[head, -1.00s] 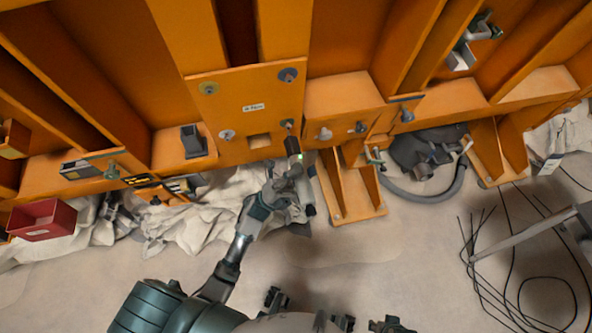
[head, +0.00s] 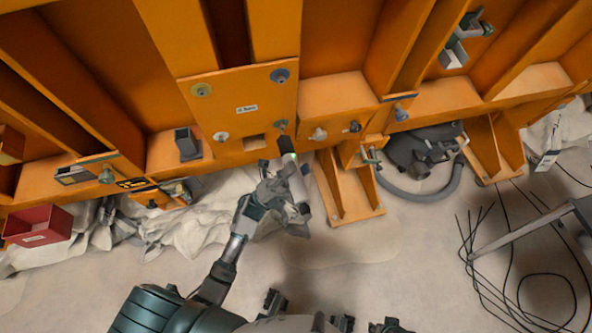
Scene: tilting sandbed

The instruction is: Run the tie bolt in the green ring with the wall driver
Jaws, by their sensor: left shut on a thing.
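An orange plate (head: 238,122) on the wall carries a bolt head in each corner, each in a ring. The upper left ring (head: 202,90) is olive-yellow, the upper right ring (head: 280,75) blue, the lower left ring (head: 221,137) pale. The lower right bolt (head: 282,124) sits in a ring that looks greenish, partly hidden by the tool. My left gripper (head: 284,172) is shut on the driver (head: 287,144), whose dark nose points up at this bolt. The nose appears to touch the bolt; full seating cannot be told. A green light glows on the driver. My right gripper is not in view.
Right of the plate are two knobs (head: 319,134) and an orange bracket (head: 346,190). A dark machine with a grey hose (head: 425,196) lies farther right. A red bin (head: 38,224) stands at left. Loose cables (head: 490,258) lie on the sand at right. Crumpled sheeting (head: 190,228) lies below the wall.

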